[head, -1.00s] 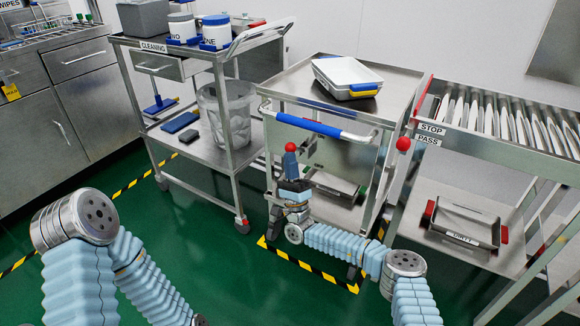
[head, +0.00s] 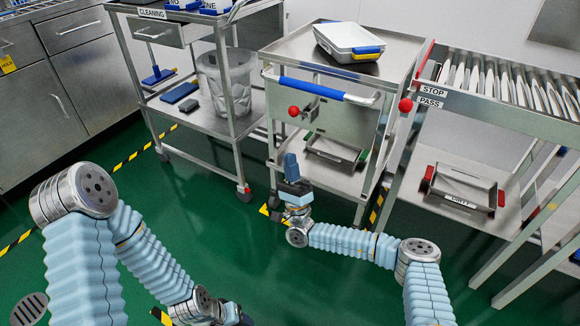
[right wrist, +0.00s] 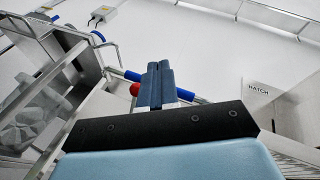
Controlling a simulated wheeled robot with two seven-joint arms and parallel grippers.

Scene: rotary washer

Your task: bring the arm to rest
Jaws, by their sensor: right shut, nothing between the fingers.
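My right gripper (head: 291,166) points up, its blue fingers closed together with nothing between them. My right arm's pale-blue sleeve bends from the lower right. My left gripper (head: 232,315) is at the bottom edge, largely cut off; its jaws cannot be made out.
The middle trolley (head: 276,50) has a blue handle (head: 315,89), a red knob (head: 293,111) and a white tray (head: 347,42) on top. The cleaning cart (head: 217,128) stands left. A roller table (head: 480,105) with a red ball (head: 405,105) stands right. The floor in front is clear.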

